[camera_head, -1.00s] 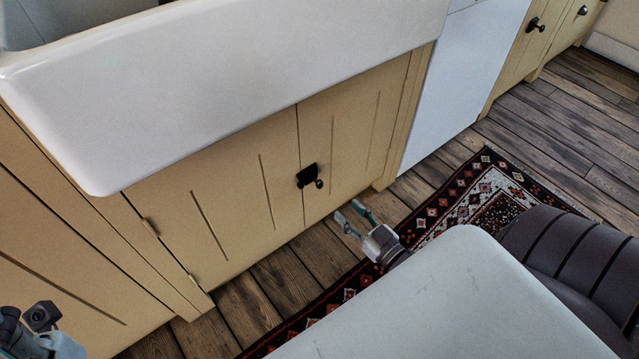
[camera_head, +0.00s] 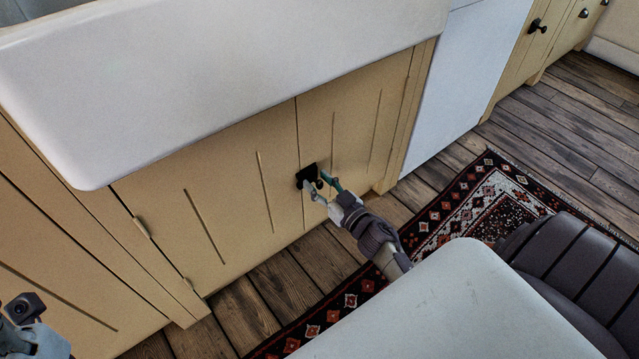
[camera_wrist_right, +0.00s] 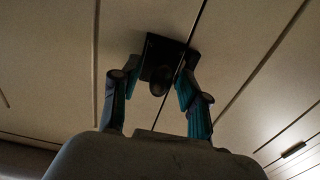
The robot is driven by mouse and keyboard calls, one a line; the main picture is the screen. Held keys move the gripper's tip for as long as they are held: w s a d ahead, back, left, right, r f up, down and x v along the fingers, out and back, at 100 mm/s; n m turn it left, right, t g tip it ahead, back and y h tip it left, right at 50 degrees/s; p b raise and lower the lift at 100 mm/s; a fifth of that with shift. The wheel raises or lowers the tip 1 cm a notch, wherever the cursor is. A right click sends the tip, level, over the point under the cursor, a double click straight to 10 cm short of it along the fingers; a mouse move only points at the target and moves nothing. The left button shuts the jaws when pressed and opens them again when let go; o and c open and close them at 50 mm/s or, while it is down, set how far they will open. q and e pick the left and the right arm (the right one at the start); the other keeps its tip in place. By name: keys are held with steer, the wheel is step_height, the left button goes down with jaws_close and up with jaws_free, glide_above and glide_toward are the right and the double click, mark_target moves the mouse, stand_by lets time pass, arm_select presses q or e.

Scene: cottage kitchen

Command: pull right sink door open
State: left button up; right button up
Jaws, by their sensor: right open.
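The right sink door (camera_head: 345,133) is a cream panel under the white sink, right of the centre seam, and is shut. A dark knob on a dark plate (camera_head: 308,175) sits at that seam; it also shows in the right wrist view (camera_wrist_right: 158,88). My right gripper (camera_head: 323,184) is open, with its fingertips on either side of the knob; the wrist view shows the two fingers (camera_wrist_right: 158,86) flanking it. I cannot tell whether they touch it. Of my left gripper, only a part with its camera shows at the bottom left; its fingertips are hidden.
The white sink (camera_head: 230,80) overhangs the doors. The left sink door (camera_head: 225,205) is shut, with hinges on its left side. A white panel (camera_head: 465,90) stands to the right. A patterned rug (camera_head: 465,205) lies on the wood floor. A pale surface (camera_head: 460,310) fills the lower foreground.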

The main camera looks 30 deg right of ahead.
jaws_close()
stand_by(0.3)
